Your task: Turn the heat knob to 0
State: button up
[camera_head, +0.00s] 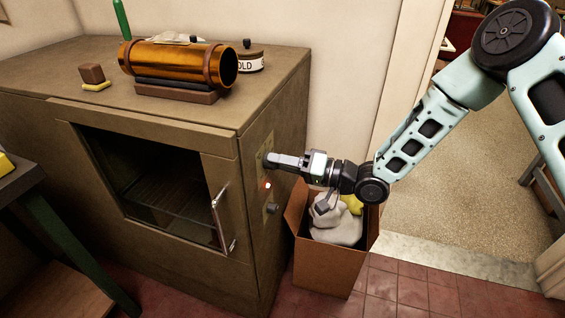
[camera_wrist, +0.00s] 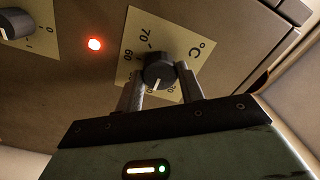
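The heat knob (camera_wrist: 159,72) is a dark round knob on a yellowish °C plate (camera_wrist: 193,48) on the cabinet's side. Its white pointer line points toward the bottom of the wrist view, into the gap between my fingers. The marks 70 and 60 show at the plate's upper left; the lower marks are mostly hidden by my fingers. My gripper (camera_wrist: 161,84) has one finger on each side of the knob, appearing to touch it. In the head view my gripper (camera_head: 270,160) reaches the side panel from the right and hides the knob.
A red lamp (camera_wrist: 94,44) glows beside the plate. A second dark knob (camera_wrist: 15,24) sits beyond it; it also shows low on the cabinet side (camera_head: 272,208). An open cardboard box (camera_head: 326,266) with cloths stands below my arm. A copper tube (camera_head: 175,64) lies on the cabinet (camera_head: 62,66).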

jog(key=shift+n+b, duration=0.3)
jog(key=shift+n, duration=0.1)
jog(key=n+b, duration=1.4)
jog(key=n, duration=0.2)
jog(key=shift+f+n+b, duration=0.1)
jog(key=shift+n+b, duration=0.2)
jog(key=shift+n, duration=0.4)
jog(key=o, duration=1)
jog(key=shift+s+d, duration=0.1)
jog(key=shift+d, duration=0.05)
